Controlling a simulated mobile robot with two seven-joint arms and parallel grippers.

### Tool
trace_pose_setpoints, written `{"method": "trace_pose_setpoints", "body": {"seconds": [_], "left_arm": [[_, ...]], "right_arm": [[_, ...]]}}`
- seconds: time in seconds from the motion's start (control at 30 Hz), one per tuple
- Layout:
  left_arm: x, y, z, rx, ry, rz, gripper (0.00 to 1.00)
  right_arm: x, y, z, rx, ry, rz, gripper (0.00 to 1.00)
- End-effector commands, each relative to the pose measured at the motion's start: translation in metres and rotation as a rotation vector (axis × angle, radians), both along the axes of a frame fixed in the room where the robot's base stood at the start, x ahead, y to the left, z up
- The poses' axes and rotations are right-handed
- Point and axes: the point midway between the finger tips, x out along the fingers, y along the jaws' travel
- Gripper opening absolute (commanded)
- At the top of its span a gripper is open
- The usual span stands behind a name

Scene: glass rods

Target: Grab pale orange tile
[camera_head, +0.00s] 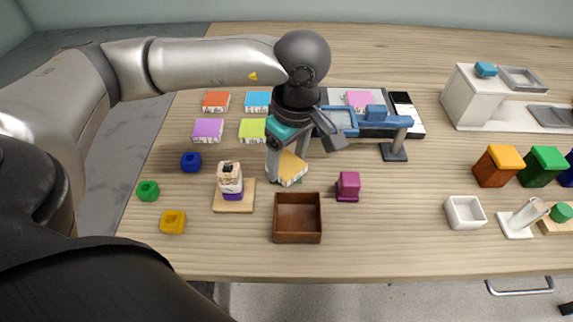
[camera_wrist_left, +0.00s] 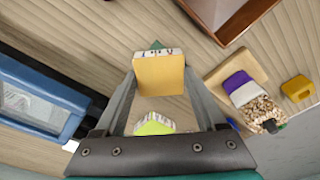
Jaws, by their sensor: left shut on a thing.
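The pale orange tile (camera_head: 290,169) is between the fingers of my left gripper (camera_head: 288,172) in the head view, behind the brown box. In the left wrist view the tile (camera_wrist_left: 159,76) shows its flat orange face and a patterned white edge. My left gripper (camera_wrist_left: 160,72) is shut on it, with one finger at each side. A small green bit shows just beyond the tile in the wrist view. My right gripper is not in view.
An empty brown box (camera_head: 297,237) stands just in front. Red, blue, purple and yellow-green tiles (camera_head: 253,130) lie behind.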

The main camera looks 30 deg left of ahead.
Motion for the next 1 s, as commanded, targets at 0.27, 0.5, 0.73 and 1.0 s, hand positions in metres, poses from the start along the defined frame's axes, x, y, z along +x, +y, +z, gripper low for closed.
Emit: {"method": "trace_pose_setpoints", "body": {"seconds": [0.27, 0.5, 0.73, 1.0], "left_arm": [[0.000, 0.000, 0.000, 0.000, 0.000, 0.000, 0.22], [0.000, 0.000, 0.001, 0.000, -0.001, 0.000, 0.07], [0.000, 0.000, 0.005, 0.000, -0.002, 0.000, 0.07], [0.001, 0.000, 0.038, -0.001, -0.005, -0.001, 0.07]], "right_arm": [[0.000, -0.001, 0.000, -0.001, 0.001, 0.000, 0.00], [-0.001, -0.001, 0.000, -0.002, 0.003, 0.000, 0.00], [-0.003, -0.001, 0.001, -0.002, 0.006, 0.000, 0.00], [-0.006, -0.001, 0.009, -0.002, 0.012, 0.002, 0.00]]}}
